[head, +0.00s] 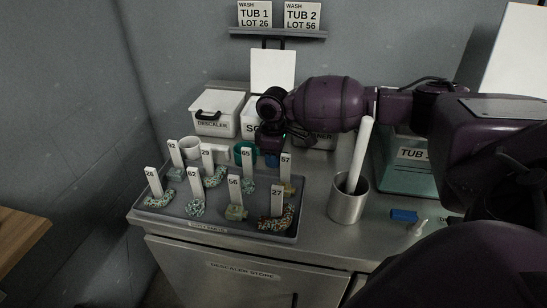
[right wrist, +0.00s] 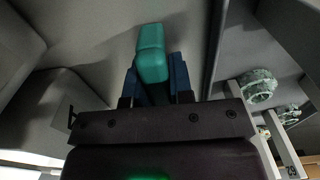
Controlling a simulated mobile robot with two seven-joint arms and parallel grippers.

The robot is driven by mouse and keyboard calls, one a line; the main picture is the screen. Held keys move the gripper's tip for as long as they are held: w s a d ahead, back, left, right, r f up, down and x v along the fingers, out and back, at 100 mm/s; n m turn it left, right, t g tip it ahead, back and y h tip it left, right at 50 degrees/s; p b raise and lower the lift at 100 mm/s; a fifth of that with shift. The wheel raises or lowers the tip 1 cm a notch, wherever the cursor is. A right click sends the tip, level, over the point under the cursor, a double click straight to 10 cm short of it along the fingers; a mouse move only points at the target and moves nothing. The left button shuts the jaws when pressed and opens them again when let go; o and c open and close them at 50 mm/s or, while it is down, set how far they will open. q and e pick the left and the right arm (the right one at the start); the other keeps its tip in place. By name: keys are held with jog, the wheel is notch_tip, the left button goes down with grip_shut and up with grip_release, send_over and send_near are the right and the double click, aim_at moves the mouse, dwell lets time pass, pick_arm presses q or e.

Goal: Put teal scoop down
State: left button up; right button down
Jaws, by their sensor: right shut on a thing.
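My right gripper (head: 271,158) reaches in from the right, over the back edge of the grey tray. In the right wrist view its blue fingers (right wrist: 158,85) are shut on the teal scoop (right wrist: 152,60), whose smooth teal end sticks out between them. In the head view the scoop's round teal part (head: 244,151) shows just left of the fingers, partly behind a tag. I cannot tell whether the scoop touches the surface below. My left gripper is not in view.
The grey tray (head: 218,226) holds several numbered, speckled pieces. A white cup (head: 190,148) stands behind it. Lidded white boxes (head: 217,113) line the back. A metal cup (head: 347,206) with a white rod and a blue block (head: 403,215) are at right.

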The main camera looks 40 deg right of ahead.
jog(key=shift+f, duration=0.1)
jog(key=c, duration=1)
grip_release()
jog(key=shift+c, duration=0.2)
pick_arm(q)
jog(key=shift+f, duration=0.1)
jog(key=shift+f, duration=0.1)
pick_arm(e)
notch_tip(320, 180, up, 11)
jog(key=shift+f+p, duration=0.1)
jog(key=shift+p, duration=0.75)
jog(key=shift+r, duration=0.4)
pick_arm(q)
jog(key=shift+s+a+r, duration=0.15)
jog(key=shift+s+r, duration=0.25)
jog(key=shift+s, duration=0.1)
pick_arm(e)
jog(key=shift+r, duration=0.35)
